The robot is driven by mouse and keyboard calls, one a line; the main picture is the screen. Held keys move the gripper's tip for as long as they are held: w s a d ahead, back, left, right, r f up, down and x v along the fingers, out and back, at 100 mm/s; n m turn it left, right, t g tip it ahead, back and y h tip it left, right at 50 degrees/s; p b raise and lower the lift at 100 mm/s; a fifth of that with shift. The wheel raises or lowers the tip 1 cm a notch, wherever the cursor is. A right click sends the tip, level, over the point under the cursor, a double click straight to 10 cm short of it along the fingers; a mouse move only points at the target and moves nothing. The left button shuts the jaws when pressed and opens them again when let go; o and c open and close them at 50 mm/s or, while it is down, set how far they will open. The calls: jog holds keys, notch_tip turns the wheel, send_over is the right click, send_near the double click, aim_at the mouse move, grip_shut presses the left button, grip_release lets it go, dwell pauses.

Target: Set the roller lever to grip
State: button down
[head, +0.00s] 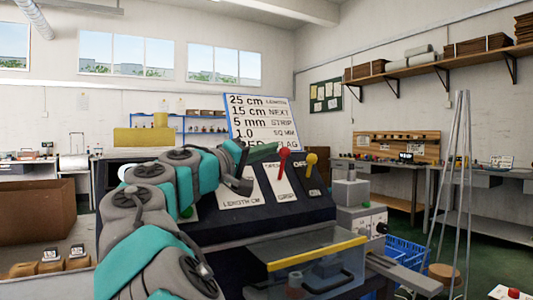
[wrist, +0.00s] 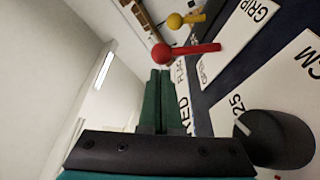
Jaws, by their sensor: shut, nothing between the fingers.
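The red lever (head: 284,154) rises from a white plate marked OPEN at the top and GRIP (head: 287,197) at the bottom. Its ball end stands up at the OPEN end. In the wrist view the red lever (wrist: 187,51) lies just beyond my fingertips. My gripper (head: 266,151) is shut and empty, with its green fingers pointing at the red ball from the left. The fingers also show in the wrist view (wrist: 160,95). I cannot tell whether the tips touch the ball.
A yellow lever (head: 310,160) on an OFF/ON plate stands right of the red one. A black knob (wrist: 275,138) sits on the LENGTH CM plate beside my gripper. A sign (head: 262,120) stands behind the panel. A clear yellow-edged cover (head: 308,265) is in front.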

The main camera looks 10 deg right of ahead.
jog(key=shift+s+d+f+m+b, duration=0.1)
jog(key=shift+s+m+b, duration=0.1)
jog(key=shift+m+b, duration=0.25)
